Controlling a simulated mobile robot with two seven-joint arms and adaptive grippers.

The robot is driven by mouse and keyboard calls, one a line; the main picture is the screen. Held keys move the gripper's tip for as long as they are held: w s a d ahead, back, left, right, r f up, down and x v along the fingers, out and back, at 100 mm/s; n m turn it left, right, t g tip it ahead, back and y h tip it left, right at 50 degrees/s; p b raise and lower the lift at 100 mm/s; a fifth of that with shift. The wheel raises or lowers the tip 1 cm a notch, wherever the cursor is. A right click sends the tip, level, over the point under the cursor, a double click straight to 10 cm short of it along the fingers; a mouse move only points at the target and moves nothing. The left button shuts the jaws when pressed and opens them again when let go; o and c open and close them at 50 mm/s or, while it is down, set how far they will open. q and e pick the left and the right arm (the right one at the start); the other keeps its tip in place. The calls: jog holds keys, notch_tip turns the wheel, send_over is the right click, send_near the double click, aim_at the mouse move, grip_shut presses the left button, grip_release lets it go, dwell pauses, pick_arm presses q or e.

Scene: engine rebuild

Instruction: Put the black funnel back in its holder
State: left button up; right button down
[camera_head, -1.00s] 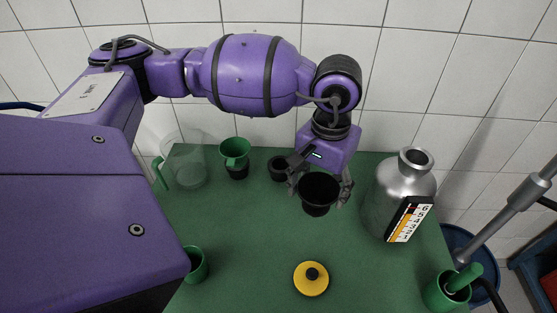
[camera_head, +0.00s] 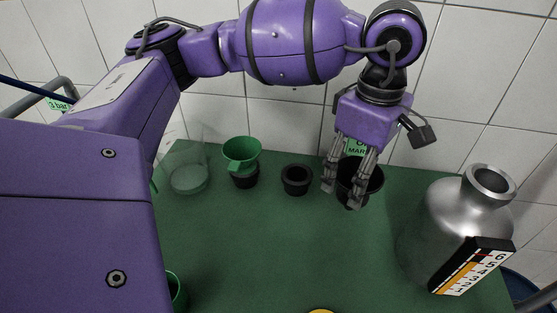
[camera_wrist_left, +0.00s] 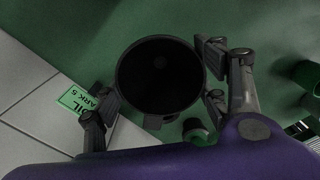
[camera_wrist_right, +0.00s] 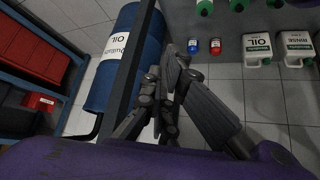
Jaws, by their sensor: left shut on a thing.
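The black funnel (camera_head: 374,181) is in my left gripper (camera_head: 345,188), whose fingers are closed around it, just right of a short black ring-shaped holder (camera_head: 297,180) at the back of the green table. That holder looks empty. In the left wrist view the round dark mouth of the funnel (camera_wrist_left: 160,78) faces the camera between the finger pads. The funnel's lower end is mostly hidden by the fingers. My right gripper (camera_wrist_right: 163,85) shows only in the right wrist view, away from the table, with its fingers drawn together and nothing seen between them.
A green funnel (camera_head: 242,151) sits in a similar black holder left of the empty one. A clear jug (camera_head: 188,175) stands further left. A large metal bottle (camera_head: 455,222) with a level gauge stands at right. A tiled wall rises behind; the table's middle is clear.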

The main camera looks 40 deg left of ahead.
pick_arm(q)
jog(key=r+n, duration=0.1)
jog(key=n, duration=0.2)
jog(key=r+n, duration=0.1)
jog(key=n, duration=0.3)
jog(key=r+n+p, duration=0.1)
jog(key=n, duration=0.2)
jog(key=shift+s+a+r, duration=0.25)
jog(key=shift+s+r, duration=0.05)
jog(key=shift+s, duration=0.1)
notch_tip(320, 180, up, 6)
jog(key=s+a+n+p, duration=0.1)
jog(key=a+n, duration=0.1)
jog(key=n, duration=1.7)
jog(key=w+a+f, duration=0.2)
jog(key=a+f, duration=0.4)
jog(key=w+a+f, duration=0.2)
jog(key=a+f, duration=0.4)
jog(key=shift+w+a+f+p, duration=0.25)
jog(key=shift+f+p, duration=0.05)
jog(key=shift+f, duration=0.1)
jog(key=shift+f, duration=0.6)
jog(key=o, duration=1.3)
jog(key=shift+c, duration=0.2)
